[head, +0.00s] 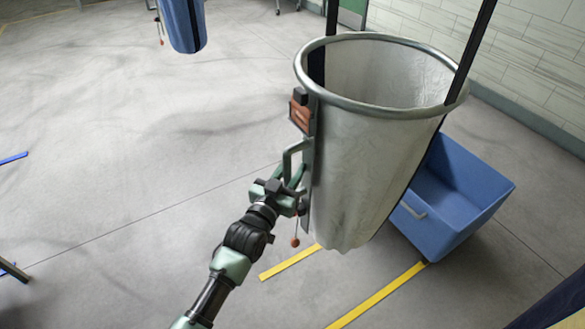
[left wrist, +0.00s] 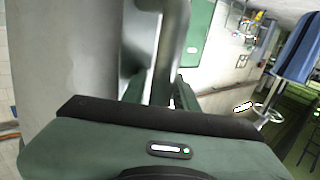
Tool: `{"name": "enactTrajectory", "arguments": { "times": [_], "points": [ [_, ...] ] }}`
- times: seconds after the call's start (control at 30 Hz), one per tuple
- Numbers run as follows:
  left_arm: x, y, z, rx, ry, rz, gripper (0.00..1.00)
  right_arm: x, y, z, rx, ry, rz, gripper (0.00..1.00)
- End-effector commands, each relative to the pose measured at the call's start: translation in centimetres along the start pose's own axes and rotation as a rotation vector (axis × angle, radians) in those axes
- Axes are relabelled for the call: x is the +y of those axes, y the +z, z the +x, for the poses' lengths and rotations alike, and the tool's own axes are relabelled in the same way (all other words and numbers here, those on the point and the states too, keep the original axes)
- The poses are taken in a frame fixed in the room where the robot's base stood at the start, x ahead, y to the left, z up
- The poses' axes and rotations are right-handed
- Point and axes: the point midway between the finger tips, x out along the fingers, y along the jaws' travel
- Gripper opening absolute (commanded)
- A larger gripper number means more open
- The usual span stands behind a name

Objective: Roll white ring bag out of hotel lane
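The white ring bag (head: 365,165) hangs from black straps at the right of the head view, with a round grey metal rim at its top. It fills the left side of the left wrist view (left wrist: 62,60). A grey metal handle (head: 288,158) is on the bag's left side; its bar also shows in the left wrist view (left wrist: 171,45). My left gripper (head: 292,186) is at the handle's lower part, its green fingers on both sides of the bar; it looks shut on it. My right gripper is not in view.
A blue bin (head: 455,195) stands behind and right of the bag. Yellow lines (head: 375,297) mark the floor below. A blue bag (head: 183,22) hangs at the top. A tiled wall (head: 530,50) is at the right. The floor at left is mostly open.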

Motion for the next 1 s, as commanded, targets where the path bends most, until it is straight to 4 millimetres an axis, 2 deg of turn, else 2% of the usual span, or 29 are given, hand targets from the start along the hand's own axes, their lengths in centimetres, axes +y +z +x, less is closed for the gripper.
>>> {"name": "enactTrajectory", "arguments": {
  "times": [0.27, 0.7, 1.0],
  "points": [
    [0.0, 0.1, -0.3, 0.000, 0.000, 0.000, 0.29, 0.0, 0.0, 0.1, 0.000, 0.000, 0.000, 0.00],
    [0.0, 0.2, -6.9, -0.002, 0.000, -0.001, 0.29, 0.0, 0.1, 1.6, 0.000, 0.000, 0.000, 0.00],
    [0.0, 0.0, -7.8, 0.000, 0.000, 0.000, 0.29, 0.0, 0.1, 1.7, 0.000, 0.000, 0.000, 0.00]
  ]
}}
